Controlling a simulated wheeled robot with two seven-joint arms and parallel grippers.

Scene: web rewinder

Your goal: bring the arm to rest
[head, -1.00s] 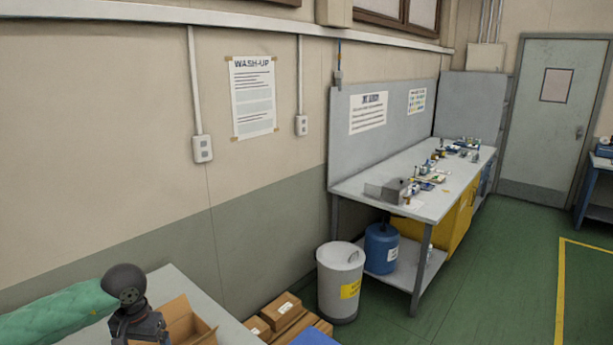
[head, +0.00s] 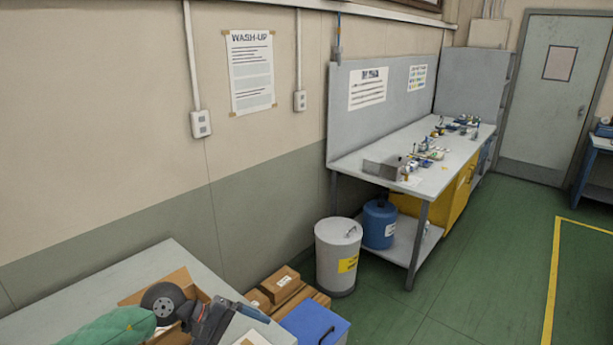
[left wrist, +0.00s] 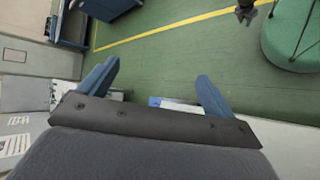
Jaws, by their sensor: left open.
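My left gripper (left wrist: 156,72) shows in the left wrist view with its two blue fingers spread wide. It is open, and nothing is between the fingers; green floor and a pale surface edge show beyond them. In the head view, a dark grey joint and link of my left arm (head: 208,318) are at the lower left, in front of an open cardboard box on a grey table (head: 95,283). My right gripper is not in view in the head picture.
Cardboard boxes (head: 283,283), a blue-lidded box (head: 316,322) and a grey bin (head: 338,255) stand beyond the table. A workbench (head: 440,180) with small items runs along the wall. Green floor (head: 480,270) is clear at right. A green round object (left wrist: 290,40) is in the wrist view.

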